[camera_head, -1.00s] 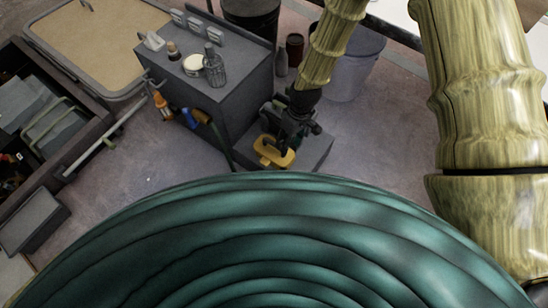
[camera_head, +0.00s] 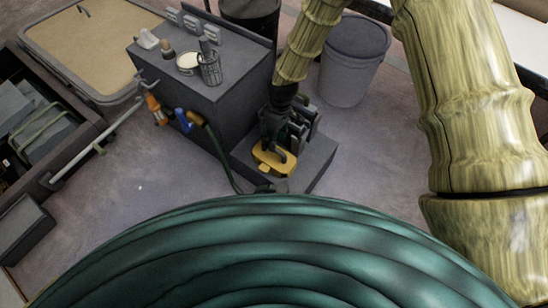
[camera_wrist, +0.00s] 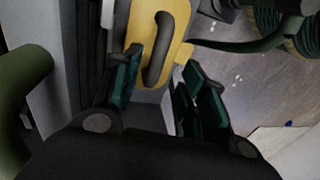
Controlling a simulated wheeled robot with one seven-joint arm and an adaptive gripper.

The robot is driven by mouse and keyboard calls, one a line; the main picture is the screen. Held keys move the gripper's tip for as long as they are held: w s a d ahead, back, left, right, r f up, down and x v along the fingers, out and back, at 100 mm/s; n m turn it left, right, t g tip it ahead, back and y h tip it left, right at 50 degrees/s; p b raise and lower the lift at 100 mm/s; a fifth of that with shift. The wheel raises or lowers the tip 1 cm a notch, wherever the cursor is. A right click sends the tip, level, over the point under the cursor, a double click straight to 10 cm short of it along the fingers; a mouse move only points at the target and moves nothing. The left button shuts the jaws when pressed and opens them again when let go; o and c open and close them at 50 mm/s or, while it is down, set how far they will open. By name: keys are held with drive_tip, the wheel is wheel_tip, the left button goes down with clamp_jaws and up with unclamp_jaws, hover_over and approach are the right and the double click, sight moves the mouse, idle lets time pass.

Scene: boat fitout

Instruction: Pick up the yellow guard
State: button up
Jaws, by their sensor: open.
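The yellow guard (camera_head: 271,158) is a flat yellow piece with a dark curved handle. It lies on the low step of a dark grey cabinet in the head view. In the wrist view the guard (camera_wrist: 173,22) is at the top centre, with its dark handle running down its middle. My gripper (camera_head: 277,135) is right at the guard in the head view. In the wrist view my gripper (camera_wrist: 154,85) is open, its green fingertips apart, one on each side of the handle's lower end. I cannot tell whether they touch the guard.
The dark grey cabinet (camera_head: 185,90) rises left of the step, with a wire cup (camera_head: 209,68) and small items on top. Orange and blue tools hang on its side. A grey bucket (camera_head: 353,62) stands behind.

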sight(272, 158)
drive_tip(key=shift+s+f+b, duration=0.2)
drive_tip(key=shift+f+b, duration=0.45)
drive_tip(key=shift+f, duration=0.75)
drive_tip(key=shift+s+f+b, duration=0.2)
drive_tip(key=shift+f+b, duration=0.45)
drive_tip(key=shift+f, duration=0.75)
drive_tip(key=shift+c, duration=0.3)
clamp_jaws()
